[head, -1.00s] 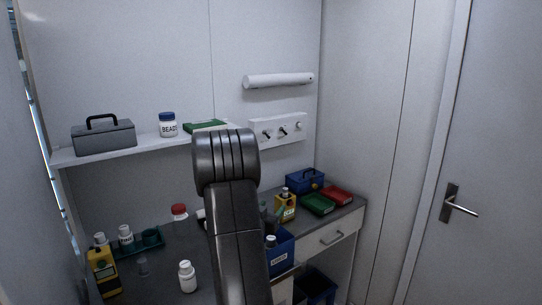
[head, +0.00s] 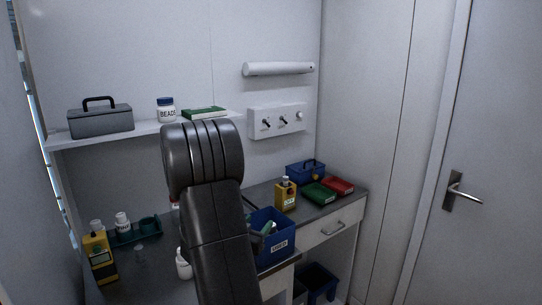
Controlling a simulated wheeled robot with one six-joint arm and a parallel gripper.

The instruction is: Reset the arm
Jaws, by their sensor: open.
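My dark arm (head: 212,220) rises from the bottom of the head view, with its thick rounded joint in front of the shelf's right part. My gripper cannot be made out; the arm's own links hide that area. Behind the arm on the worktop, a blue bin (head: 283,246) with a white label holds some teal and pale items. A white bottle (head: 183,265) is partly hidden at the arm's left edge.
The wall shelf (head: 90,138) bears a grey toolbox (head: 101,121), a bead jar (head: 166,110) and a green case (head: 205,113). Yellow containers (head: 286,193) (head: 100,258), a teal tray (head: 135,238), green (head: 319,194) and red (head: 339,185) cases and a blue toolbox (head: 306,172) occupy the worktop.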

